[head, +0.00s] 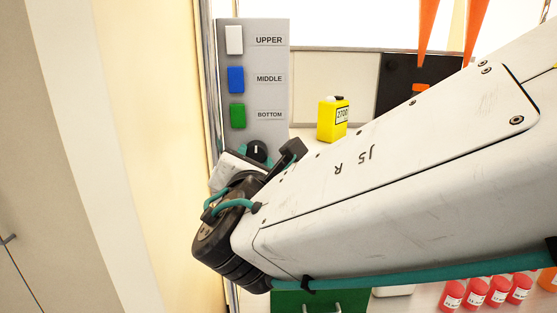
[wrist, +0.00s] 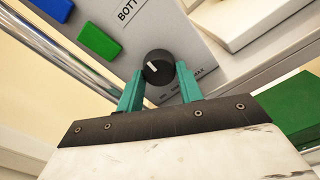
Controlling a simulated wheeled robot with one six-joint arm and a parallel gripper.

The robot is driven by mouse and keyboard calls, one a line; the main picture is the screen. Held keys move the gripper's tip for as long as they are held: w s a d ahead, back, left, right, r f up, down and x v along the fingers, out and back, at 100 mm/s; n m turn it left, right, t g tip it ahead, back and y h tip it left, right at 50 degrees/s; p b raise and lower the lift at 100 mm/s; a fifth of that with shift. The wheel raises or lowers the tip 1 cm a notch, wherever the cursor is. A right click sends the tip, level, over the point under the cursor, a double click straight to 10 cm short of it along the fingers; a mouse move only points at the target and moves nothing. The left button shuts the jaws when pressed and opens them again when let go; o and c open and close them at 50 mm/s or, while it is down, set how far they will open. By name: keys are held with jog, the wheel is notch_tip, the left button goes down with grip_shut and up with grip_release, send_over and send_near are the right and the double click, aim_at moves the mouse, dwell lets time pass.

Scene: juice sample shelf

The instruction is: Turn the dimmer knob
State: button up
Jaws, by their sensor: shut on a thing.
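The dimmer knob (wrist: 157,69) is a round black knob with a white pointer line, on the grey control panel (wrist: 193,60). In the wrist view my gripper (wrist: 160,84) has its two teal fingers shut on the knob, one on each side. The knob's white line points to the upper left in that view. In the head view the knob (head: 257,150) shows below the BOTTOM label, with its line near upright. My arm hides most of the gripper there.
The panel also carries white (head: 234,40), blue (head: 236,79) and green (head: 237,115) buttons above the knob. A metal post runs along its left side. A yellow box (head: 332,119) stands right of the panel. Several red-and-white containers (head: 476,291) stand at the lower right.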

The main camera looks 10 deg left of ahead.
jog(key=shift+r+n, duration=0.25)
jog(key=shift+n, duration=0.25)
jog(key=n, duration=0.5)
jog(key=shift+d+n, duration=0.1)
jog(key=shift+n, duration=0.2)
jog(key=n, duration=0.3)
jog(key=shift+n, duration=2.1)
jog(key=o, duration=1)
jog(key=shift+f, duration=0.1)
